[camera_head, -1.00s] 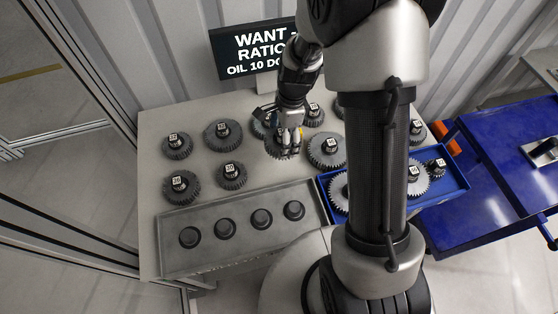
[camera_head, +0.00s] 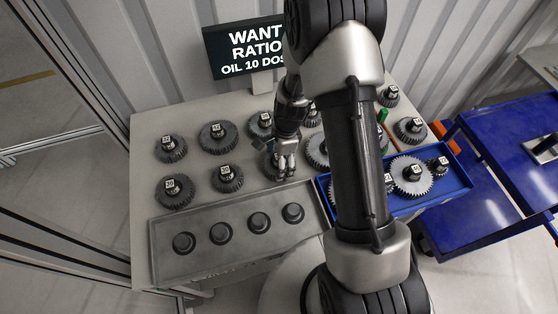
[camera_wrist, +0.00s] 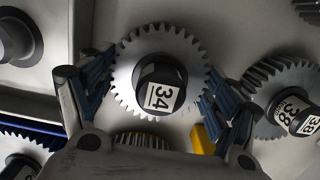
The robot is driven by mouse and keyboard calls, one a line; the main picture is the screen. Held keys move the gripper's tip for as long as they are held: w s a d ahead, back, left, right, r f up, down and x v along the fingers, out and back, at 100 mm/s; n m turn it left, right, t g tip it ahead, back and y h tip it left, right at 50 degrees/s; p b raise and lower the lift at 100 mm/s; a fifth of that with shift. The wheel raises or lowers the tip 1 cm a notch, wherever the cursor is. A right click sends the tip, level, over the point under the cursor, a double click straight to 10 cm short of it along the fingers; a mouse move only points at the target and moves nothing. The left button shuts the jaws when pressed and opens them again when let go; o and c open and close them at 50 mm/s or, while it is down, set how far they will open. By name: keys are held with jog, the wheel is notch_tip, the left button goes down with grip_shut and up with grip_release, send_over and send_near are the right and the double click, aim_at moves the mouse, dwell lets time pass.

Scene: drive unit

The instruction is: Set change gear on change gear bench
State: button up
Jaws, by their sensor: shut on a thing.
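My gripper (camera_head: 285,170) is at the middle of the grey bench (camera_head: 145,135), just behind the grey tray with posts. In the wrist view my gripper (camera_wrist: 160,95) has its fingers shut on the rim of a grey toothed change gear (camera_wrist: 185,62), one on each side. The gear has a dark hub with a white label reading 34. In the head view the fingers partly hide this gear (camera_head: 268,165). I cannot tell how far it is above the bench.
Several labelled gears, such as one at the back left (camera_head: 218,137), stand around. The long grey tray (camera_head: 165,265) carries several dark round posts. A blue tray (camera_head: 400,208) with gears is at the right, partly behind my arm. A display (camera_head: 245,50) stands behind the bench.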

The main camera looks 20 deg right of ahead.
jog(key=shift+r, duration=0.1)
jog(key=o, duration=1.6)
jog(key=shift+o, duration=0.2)
jog(key=r+p, duration=0.1)
jog(key=r, duration=0.3)
jog(key=d+r+p, duration=0.1)
jog(key=r, duration=0.3)
jog(key=r+p, duration=0.1)
jog(key=r, duration=0.3)
jog(key=shift+d, duration=0.2)
jog(key=s+a+r+n+t, duration=0.1)
jog(key=s+r+n, duration=0.35)
jog(key=r, duration=0.45)
jog(key=s+a+r+n+t, duration=0.1)
jog(key=s+r+n, duration=0.35)
jog(key=r, duration=0.55)
jog(key=s+r+n+t, duration=0.1)
jog(key=s+r+n, duration=0.2)
jog(key=s, duration=0.3)
jog(key=s+r+n+t+h, duration=0.1)
jog(key=s+r+n, duration=0.2)
jog(key=s+n, duration=0.3)
jog(key=shift+s+d+r+t, duration=0.25)
jog(key=shift+d+t, duration=0.05)
jog(key=shift+d, duration=0.05)
